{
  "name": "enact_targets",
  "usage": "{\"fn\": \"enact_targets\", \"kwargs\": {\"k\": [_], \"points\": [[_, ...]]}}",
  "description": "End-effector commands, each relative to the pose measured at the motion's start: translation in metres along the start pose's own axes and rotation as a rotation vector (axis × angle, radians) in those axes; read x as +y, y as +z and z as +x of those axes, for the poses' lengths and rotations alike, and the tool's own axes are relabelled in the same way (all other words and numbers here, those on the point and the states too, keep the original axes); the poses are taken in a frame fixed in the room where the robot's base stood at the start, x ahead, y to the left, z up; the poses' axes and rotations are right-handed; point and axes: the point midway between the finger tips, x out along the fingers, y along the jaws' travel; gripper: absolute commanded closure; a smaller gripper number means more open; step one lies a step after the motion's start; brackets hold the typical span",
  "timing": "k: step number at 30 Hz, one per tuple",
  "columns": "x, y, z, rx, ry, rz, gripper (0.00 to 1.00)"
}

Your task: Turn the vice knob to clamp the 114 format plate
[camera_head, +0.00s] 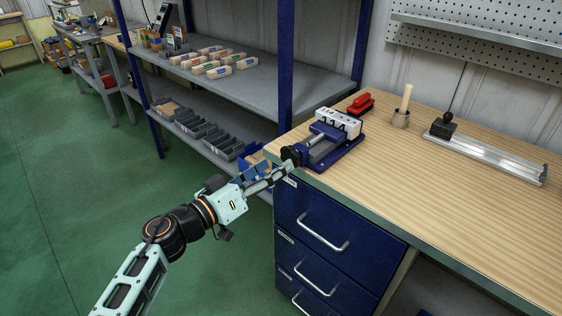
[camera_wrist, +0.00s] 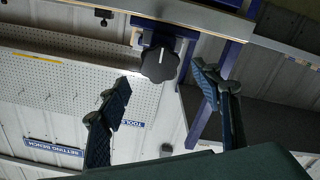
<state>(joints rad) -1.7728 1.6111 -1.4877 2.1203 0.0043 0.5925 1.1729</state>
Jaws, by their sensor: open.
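The blue vice (camera_head: 332,150) stands on the near left corner of the wooden workbench. Its black knob (camera_head: 292,155) points toward my arm at the bench edge. The white plate marked 114 (camera_head: 340,122) stands upright at the vice's far end; whether the jaws touch it I cannot tell. My gripper (camera_head: 277,173) reaches up to the knob from the lower left. In the wrist view the lobed black knob (camera_wrist: 160,64) with a white mark lies ahead, between and beyond the fingertips. My gripper in that view (camera_wrist: 163,88) is open, with nothing between its pads.
The wooden bench top (camera_head: 450,205) is mostly clear. A red object (camera_head: 361,104), a wooden-handled tool in a cup (camera_head: 403,107) and a metal rail fixture (camera_head: 487,152) stand behind. Blue drawers (camera_head: 335,232) lie below; a shelf rack (camera_head: 255,90) stands left.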

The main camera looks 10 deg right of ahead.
Motion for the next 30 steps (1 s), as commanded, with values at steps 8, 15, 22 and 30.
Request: {"fn": "enact_targets", "kwargs": {"k": [8, 15, 22, 30], "points": [[0.000, 0.000, -0.030, 0.000, 0.000, 0.000, 0.41], [0.000, 0.000, -0.032, -0.001, 0.001, 0.000, 0.41], [0.001, 0.001, -0.031, -0.003, 0.002, -0.001, 0.41], [0.015, 0.070, 0.004, -0.228, 0.055, -0.038, 0.41]]}}
